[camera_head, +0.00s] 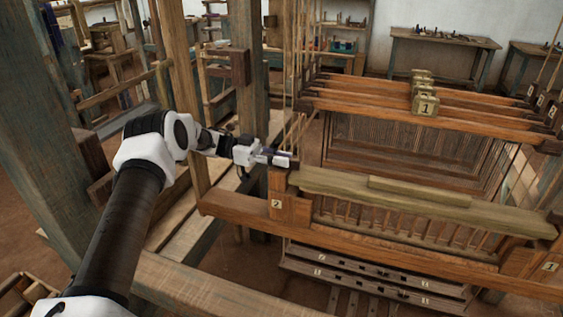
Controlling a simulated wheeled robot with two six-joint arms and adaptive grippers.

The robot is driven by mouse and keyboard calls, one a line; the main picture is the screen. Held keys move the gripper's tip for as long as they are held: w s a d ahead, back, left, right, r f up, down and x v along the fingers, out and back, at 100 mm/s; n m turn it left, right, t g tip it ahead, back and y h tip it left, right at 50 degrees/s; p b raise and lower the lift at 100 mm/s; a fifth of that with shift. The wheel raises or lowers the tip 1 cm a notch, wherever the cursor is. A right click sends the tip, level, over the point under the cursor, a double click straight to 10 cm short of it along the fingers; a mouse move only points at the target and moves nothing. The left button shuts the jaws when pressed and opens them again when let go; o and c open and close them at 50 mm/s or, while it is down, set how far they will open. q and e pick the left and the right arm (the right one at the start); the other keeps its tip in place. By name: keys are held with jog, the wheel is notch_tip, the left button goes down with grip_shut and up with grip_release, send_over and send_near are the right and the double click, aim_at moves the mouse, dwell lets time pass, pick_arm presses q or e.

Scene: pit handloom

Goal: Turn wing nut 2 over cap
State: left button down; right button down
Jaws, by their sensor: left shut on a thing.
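The cap (405,201) is a pale greenish wooden beam lying along the top of the loom's front batten. A wooden block marked 2 (283,203) stands at its left end, and one marked 1 (549,268) is at the right end. My left gripper (287,161) reaches in from the left and is shut at the top of block 2, beside the cap's left end. The small wing nut 2 is there between the fingers and mostly hidden by them; its exact turn cannot be told. My right gripper is out of view.
Upright timber posts (247,75) stand close behind and left of my left arm. Behind the cap are heddle frames with a top block marked 1 (425,103). Treadle bars (375,276) lie below. Workbenches (443,42) stand at the back wall.

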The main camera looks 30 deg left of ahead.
pick_arm(q)
jog(key=shift+r, duration=0.15)
jog(key=c, duration=1.2)
grip_release()
jog(key=shift+s+a, duration=0.1)
jog(key=shift+s, duration=0.05)
notch_tip(320, 180, up, 10)
jog(key=shift+r, duration=0.1)
